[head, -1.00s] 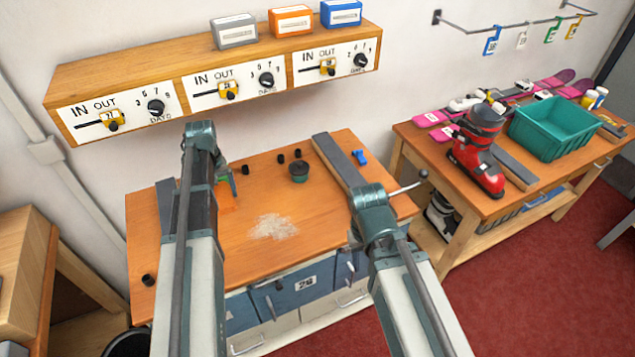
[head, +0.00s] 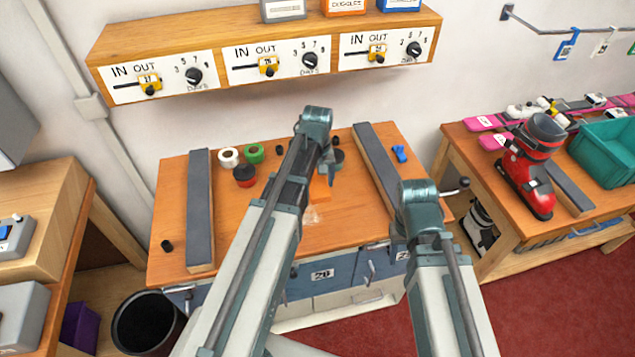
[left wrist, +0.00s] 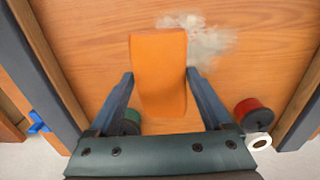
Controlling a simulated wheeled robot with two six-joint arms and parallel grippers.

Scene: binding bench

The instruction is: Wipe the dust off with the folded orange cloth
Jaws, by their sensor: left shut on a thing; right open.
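The folded orange cloth (left wrist: 160,72) is between the fingers of my left gripper (left wrist: 161,78), which is shut on it. In the head view a bit of the cloth (head: 320,190) shows beyond my left forearm, low over the bench. A pale dust patch (left wrist: 208,42) lies on the wood right beside the cloth and partly past its far end. The head view shows only part of the dust (head: 312,215), since my arm covers some. I cannot tell whether the cloth touches the wood. My right arm is at the bench's right front; its fingers are hidden.
The wooden bench (head: 230,215) has a grey-topped rail at left (head: 200,225) and right (head: 377,160). A black bin (head: 148,322) stands at front left.

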